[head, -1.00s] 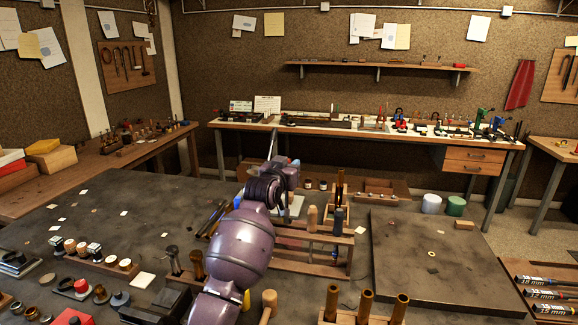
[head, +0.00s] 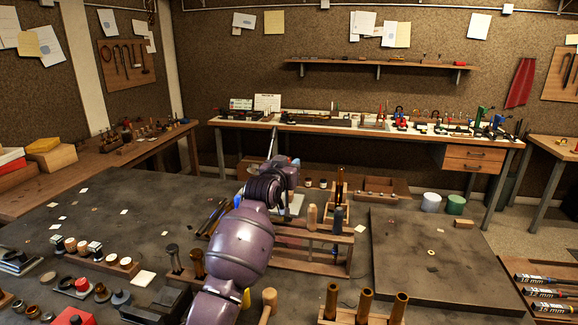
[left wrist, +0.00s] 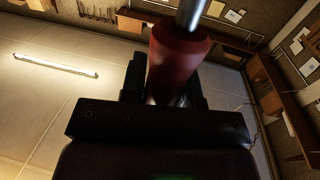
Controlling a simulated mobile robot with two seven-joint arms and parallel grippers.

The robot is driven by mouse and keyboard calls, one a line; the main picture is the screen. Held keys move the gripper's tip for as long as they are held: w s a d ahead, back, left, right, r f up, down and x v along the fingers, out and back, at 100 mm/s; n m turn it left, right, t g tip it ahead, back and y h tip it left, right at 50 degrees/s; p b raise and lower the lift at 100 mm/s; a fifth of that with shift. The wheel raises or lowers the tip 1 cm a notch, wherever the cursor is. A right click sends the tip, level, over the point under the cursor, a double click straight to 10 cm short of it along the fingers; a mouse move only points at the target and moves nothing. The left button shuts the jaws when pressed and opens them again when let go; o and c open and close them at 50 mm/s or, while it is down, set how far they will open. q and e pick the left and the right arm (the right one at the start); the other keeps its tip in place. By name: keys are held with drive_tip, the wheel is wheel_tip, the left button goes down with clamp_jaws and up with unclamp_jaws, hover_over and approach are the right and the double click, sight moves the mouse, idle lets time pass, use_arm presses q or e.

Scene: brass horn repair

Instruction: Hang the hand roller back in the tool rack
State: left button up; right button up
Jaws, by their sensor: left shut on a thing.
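The hand roller shows in the left wrist view as a red handle (left wrist: 176,62) with a grey metal shaft, upright between the dark fingers of my left gripper. My left gripper (left wrist: 163,85) is shut on that handle. In the head view my left gripper (head: 287,172) is behind the tool rack, mostly hidden by my own wrist, and a thin grey shaft (head: 271,145) sticks up there. The wooden tool rack (head: 318,268) stands on the dark bench, with a light wooden handle and a dark handle upright in its top bar. My right gripper is not in view.
Brass tubes in a wooden block (head: 364,307) stand in front of the rack. A wooden mallet (head: 268,300) is close to my left arm. A dark flat board (head: 430,265) lies to the right, mostly bare. Several small tools crowd the bench's left front.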

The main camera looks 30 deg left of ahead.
use_arm(q)
drive_tip(key=shift+f, duration=0.15)
wheel_tip(320, 180, down, 4)
drive_tip(key=shift+r+b, duration=0.2)
drive_tip(key=shift+b, duration=0.6)
drive_tip(key=shift+p, duration=0.85)
idle(1.3)
drive_tip(key=shift+f, duration=0.1)
drive_tip(key=shift+f+b, duration=2.4)
drive_tip(key=shift+f, duration=2.3)
drive_tip(key=o, duration=1.1)
